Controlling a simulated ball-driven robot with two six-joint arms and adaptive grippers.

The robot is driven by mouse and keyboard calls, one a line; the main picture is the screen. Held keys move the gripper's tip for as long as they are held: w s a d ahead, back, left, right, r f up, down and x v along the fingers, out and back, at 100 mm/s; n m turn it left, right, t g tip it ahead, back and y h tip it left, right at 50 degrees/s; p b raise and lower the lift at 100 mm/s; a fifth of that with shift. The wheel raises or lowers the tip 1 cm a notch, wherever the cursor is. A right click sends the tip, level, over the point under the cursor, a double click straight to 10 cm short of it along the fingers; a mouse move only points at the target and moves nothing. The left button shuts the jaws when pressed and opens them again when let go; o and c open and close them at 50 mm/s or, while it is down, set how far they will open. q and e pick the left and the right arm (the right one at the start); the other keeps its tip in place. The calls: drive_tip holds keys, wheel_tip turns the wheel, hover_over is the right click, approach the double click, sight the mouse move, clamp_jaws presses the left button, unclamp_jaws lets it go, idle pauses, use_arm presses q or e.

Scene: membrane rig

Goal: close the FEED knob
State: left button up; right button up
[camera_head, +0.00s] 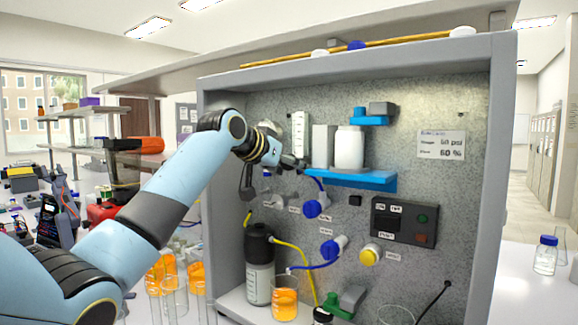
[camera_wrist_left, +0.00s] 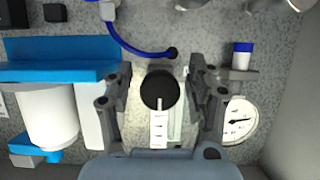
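A round black knob (camera_wrist_left: 160,90) shows in the left wrist view at the end of a clear flow tube with a scale (camera_wrist_left: 158,128). I cannot read a FEED label on it. My left gripper (camera_wrist_left: 162,88) is open, with one finger on each side of the black knob and gaps between. My right gripper is not in view.
A blue shelf (camera_head: 355,179) with white containers (camera_head: 349,148) juts out right of the gripper. A blue tube (camera_wrist_left: 135,45) and a round gauge (camera_wrist_left: 237,121) are close by. Below stand a dark-topped bottle (camera_head: 259,283) and a beaker of orange liquid (camera_head: 285,305).

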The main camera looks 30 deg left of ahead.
use_arm(q)
drive_tip(key=shift+s+r, duration=0.1)
drive_tip(key=shift+r, duration=0.05)
drive_tip(key=v, duration=1.1)
drive_tip(key=shift+s, duration=0.4)
